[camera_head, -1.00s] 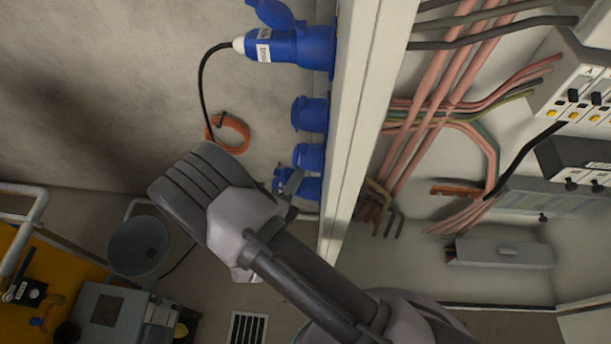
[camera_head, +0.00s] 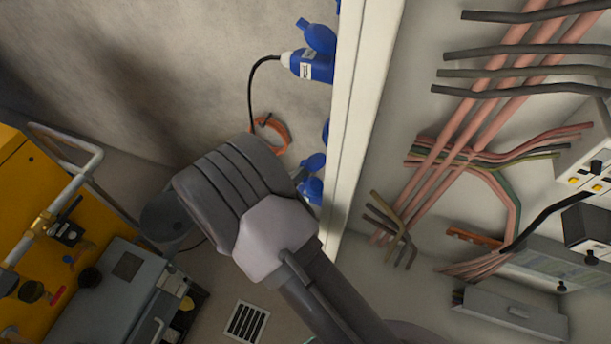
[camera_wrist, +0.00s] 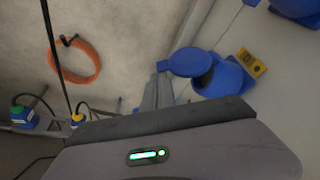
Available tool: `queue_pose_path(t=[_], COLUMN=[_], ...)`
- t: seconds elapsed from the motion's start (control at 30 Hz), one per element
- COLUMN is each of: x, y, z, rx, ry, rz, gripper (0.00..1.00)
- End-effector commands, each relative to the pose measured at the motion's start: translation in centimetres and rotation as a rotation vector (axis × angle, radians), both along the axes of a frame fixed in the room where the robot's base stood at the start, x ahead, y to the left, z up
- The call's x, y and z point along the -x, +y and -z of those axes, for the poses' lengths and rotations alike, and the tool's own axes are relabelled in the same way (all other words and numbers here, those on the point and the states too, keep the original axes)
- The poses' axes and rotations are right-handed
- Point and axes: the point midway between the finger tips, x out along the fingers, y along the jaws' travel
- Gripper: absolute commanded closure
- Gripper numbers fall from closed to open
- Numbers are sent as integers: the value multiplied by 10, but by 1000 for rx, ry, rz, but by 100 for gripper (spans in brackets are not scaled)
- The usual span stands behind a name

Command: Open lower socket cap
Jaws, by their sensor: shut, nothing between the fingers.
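The lower blue socket (camera_wrist: 225,78) is on the pale panel in the wrist view. Its round blue cap (camera_wrist: 190,62) stands swung out to the left of the socket, with a dark opening between them. The fingers of my gripper (camera_wrist: 158,92) are shut and empty, just left of and below the cap; I cannot tell whether they touch it. In the head view the cap (camera_head: 314,162) shows above the socket (camera_head: 312,188) by the panel's edge. My wrist hides most of my gripper there.
An upper blue socket holds a blue plug (camera_head: 308,66) with a black cable. An orange cable coil (camera_head: 272,135) hangs on the wall. Yellow equipment (camera_head: 30,195) and a grey box (camera_head: 110,300) stand at left. A white post (camera_head: 358,120) borders the cable panel.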

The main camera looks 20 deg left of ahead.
Motion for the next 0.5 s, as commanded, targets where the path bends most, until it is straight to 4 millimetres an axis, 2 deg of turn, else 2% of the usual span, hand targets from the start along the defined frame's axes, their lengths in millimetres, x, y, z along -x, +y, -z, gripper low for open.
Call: queue_pose_path(t=[0.3, 0.5], x=[0, 1], y=[8, 11], z=[-16, -22], rx=[-218, -220], ry=[12, 12], rz=[1, 1], gripper=[100, 100])
